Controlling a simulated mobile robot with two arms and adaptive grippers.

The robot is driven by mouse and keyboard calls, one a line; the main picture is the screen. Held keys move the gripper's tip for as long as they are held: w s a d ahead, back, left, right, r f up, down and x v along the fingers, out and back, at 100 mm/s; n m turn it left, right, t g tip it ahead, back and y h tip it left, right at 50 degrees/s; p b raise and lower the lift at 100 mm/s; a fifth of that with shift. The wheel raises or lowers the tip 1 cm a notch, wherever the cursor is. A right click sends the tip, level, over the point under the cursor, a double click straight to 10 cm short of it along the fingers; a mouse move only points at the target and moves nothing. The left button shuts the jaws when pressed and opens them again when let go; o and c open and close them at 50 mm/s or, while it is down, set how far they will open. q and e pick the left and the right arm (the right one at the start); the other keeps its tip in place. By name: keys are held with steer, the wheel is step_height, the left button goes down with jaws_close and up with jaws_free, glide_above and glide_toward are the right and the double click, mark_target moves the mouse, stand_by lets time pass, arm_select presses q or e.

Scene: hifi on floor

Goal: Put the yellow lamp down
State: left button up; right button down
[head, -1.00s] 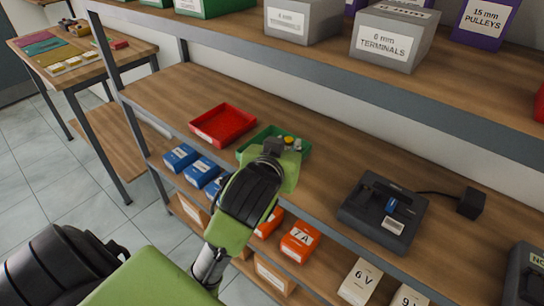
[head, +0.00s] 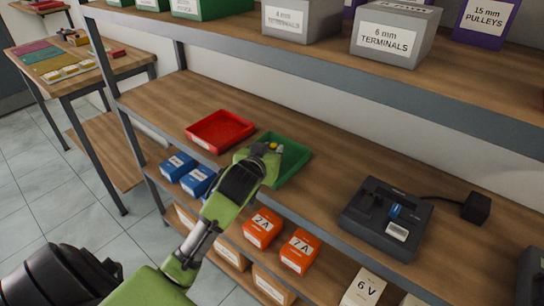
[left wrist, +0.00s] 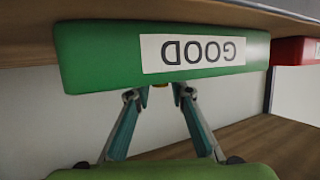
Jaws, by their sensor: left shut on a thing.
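My left gripper (head: 272,150) is at the near left part of the green tray (head: 297,162) on the middle shelf. It is shut on the small yellow lamp (head: 273,146), of which only a bit shows at the fingertips. The left wrist view is upside down; the tray's front (left wrist: 90,55) has a GOOD label, and both fingers (left wrist: 160,95) reach past its rim. A sliver of the yellow lamp (left wrist: 159,87) shows between them. Whether the lamp touches the tray floor is hidden. My right gripper is not in view.
A red tray (head: 220,131) stands just left of the green one. A black device (head: 388,218) with a cord to a black block (head: 476,207) sits to the right. The shelf between is bare. Blue and orange boxes (head: 262,228) stand below; an upper shelf overhangs behind.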

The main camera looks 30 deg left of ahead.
arm_select(q)
steer(key=shift+d+f, duration=0.1)
steer(key=shift+f, duration=0.95)
steer(key=shift+f, duration=0.15)
steer(key=o, duration=1)
steer(key=shift+s+r, duration=0.1)
steer(key=shift+r, duration=0.1)
steer(key=v, duration=1.2)
